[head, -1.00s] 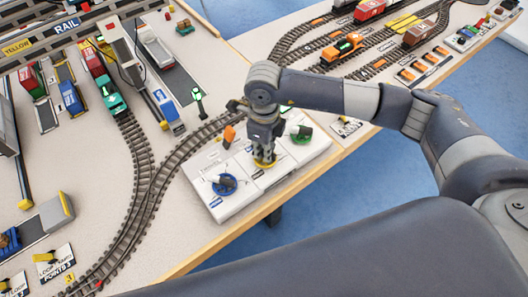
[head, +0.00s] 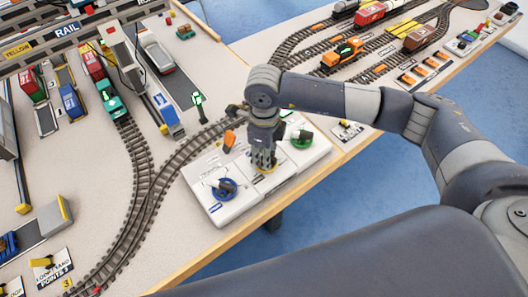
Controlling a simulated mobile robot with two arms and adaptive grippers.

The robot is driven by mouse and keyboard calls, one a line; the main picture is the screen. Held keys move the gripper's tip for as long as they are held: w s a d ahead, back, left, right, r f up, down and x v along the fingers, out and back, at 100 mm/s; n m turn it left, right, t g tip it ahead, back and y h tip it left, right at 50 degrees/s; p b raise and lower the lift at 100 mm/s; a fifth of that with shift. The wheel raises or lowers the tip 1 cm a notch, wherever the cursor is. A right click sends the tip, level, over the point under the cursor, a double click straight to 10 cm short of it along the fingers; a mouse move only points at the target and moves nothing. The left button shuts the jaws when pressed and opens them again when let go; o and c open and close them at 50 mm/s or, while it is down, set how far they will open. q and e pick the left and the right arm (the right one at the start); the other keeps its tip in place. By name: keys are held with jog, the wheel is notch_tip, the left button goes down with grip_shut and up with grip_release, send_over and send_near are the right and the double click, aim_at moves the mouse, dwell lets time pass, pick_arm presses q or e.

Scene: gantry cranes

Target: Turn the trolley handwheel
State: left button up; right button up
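My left gripper is not in view.
Rail track (head: 146,190) curves past the panel's left side. A green train (head: 109,96) and a grey-and-blue truck stand behind. My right arm crosses above the table from the right.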

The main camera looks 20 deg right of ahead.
notch_tip(320, 180, up, 12)
dwell(0.6)
